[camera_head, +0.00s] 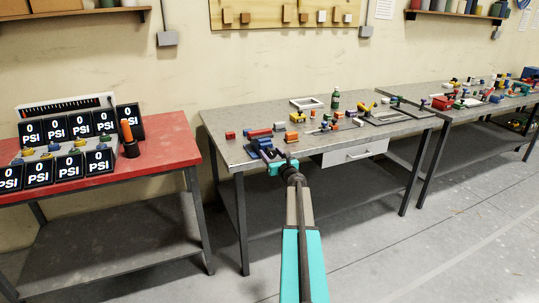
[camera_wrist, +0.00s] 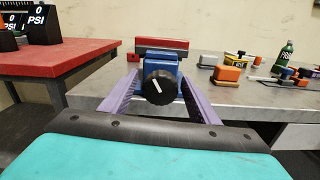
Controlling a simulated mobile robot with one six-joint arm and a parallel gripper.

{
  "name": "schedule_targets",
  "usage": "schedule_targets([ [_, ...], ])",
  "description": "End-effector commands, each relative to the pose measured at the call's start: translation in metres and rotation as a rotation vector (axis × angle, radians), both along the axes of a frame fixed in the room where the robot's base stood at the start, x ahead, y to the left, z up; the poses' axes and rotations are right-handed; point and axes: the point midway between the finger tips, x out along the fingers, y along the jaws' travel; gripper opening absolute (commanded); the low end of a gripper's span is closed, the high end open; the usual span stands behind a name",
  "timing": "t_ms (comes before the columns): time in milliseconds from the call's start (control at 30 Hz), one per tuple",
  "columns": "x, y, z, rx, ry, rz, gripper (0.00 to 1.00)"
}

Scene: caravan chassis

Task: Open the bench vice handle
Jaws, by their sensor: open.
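The blue bench vice (camera_wrist: 160,66) sits at the front left edge of the grey metal table. Its black round handle knob (camera_wrist: 160,88), with a white pointer mark, faces the wrist camera. In the wrist view my gripper (camera_wrist: 160,84) is open, with one purple finger on each side of the knob. I cannot tell whether the fingers touch it. In the head view the vice (camera_head: 254,148) is small and partly hidden behind my gripper (camera_head: 270,160).
A red bench (camera_head: 165,140) with PSI displays (camera_head: 55,130) stands to the left. The grey table (camera_head: 225,125) holds several small coloured parts and a green bottle (camera_head: 335,100). A drawer (camera_head: 355,153) hangs under the table front. The floor in front is clear.

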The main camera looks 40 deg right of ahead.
Motion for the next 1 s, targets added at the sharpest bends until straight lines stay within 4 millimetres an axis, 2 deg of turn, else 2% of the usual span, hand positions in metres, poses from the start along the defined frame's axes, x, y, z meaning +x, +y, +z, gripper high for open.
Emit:
schedule_targets([
  [333,0.001,0.0,0.0,0.0,0.0,0.0,0.54],
  [567,0.001,0.0,0.0,0.0,0.0,0.001,0.15],
  [600,-0.001,0.021,0.001,0.001,0.0,0.006,0.14],
  [633,0.002,0.011,0.0,0.0,0.0,0.004,0.15],
  [700,0.003,0.007,0.0,-0.001,0.0,0.006,0.14],
  [1000,0.006,0.005,-0.001,-0.038,0.013,0.009,0.14],
])
